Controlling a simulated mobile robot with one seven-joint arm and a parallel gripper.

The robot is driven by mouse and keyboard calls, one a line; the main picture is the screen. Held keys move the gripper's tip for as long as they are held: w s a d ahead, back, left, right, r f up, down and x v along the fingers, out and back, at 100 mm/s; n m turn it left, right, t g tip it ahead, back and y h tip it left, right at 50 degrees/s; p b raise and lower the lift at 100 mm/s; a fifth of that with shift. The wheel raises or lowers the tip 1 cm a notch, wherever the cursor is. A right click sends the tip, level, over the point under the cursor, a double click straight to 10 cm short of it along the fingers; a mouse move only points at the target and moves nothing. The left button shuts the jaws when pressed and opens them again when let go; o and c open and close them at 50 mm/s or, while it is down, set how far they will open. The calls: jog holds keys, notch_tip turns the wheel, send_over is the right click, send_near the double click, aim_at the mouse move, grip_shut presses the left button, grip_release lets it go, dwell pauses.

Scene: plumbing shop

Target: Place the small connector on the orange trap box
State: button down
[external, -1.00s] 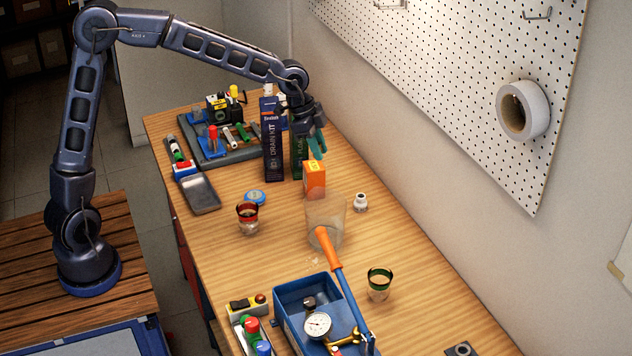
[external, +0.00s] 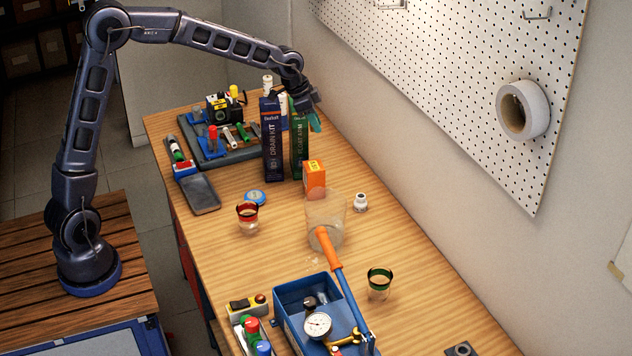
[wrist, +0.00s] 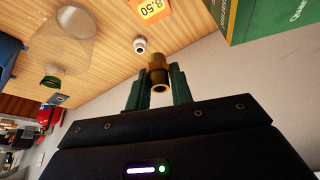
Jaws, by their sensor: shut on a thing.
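My gripper (wrist: 157,88) is shut on a small brass connector (wrist: 158,72), which sticks out past the green fingertips in the wrist view. In the external view my gripper (external: 314,122) is in the air beside the top of the green box, and the connector cannot be made out. The orange trap box (external: 315,181) stands upright on the bench, below and apart from my gripper. A small white fitting (external: 360,202) stands on the bench to the right of the orange box.
A dark drain kit box (external: 272,145) and a tall green box (external: 299,150) stand behind the orange box. A blue tray (external: 290,292) with a gauge is nearer. A pegboard wall (external: 460,80) borders the bench's right.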

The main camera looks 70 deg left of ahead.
aim_at(320, 165)
notch_tip(320, 165, down, 12)
jog(key=shift+f, duration=0.1)
dwell(0.5)
jog(key=c, duration=1.2)
grip_release()
jog(key=shift+f, duration=0.1)
jog(key=shift+c, duration=0.2)
